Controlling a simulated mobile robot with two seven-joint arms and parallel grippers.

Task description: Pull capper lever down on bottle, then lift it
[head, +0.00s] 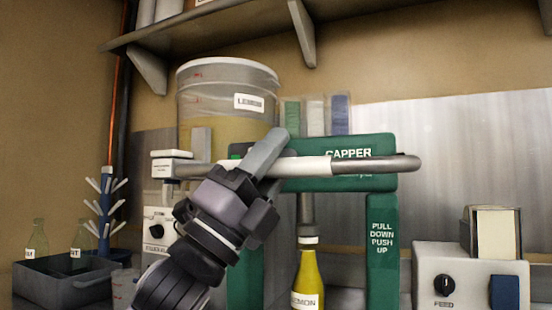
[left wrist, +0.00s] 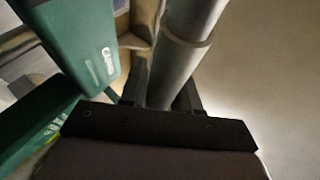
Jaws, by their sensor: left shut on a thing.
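The green capper (head: 368,186) stands in the middle of the head view, marked "CAPPER" and "PULL DOWN PUSH UP". Its grey lever (head: 345,165) lies about level across the front of the frame's top. My left gripper (head: 265,158) is shut on the lever, left of its middle. In the left wrist view the lever (left wrist: 184,50) runs between the fingers (left wrist: 160,97), with the green capper (left wrist: 75,40) to the left. A yellow bottle (head: 306,280) labelled "LEMON" stands upright under the capper's plunger (head: 308,208). The bottle's base is out of frame. My right gripper is not in view.
A large lidded bucket (head: 225,115) labelled "LEMON" stands behind the capper. A shelf (head: 215,25) hangs above. At left are a blue bottle tree (head: 103,215) and a dark crate (head: 60,285) with green bottles. A grey feed box (head: 455,262) stands at right.

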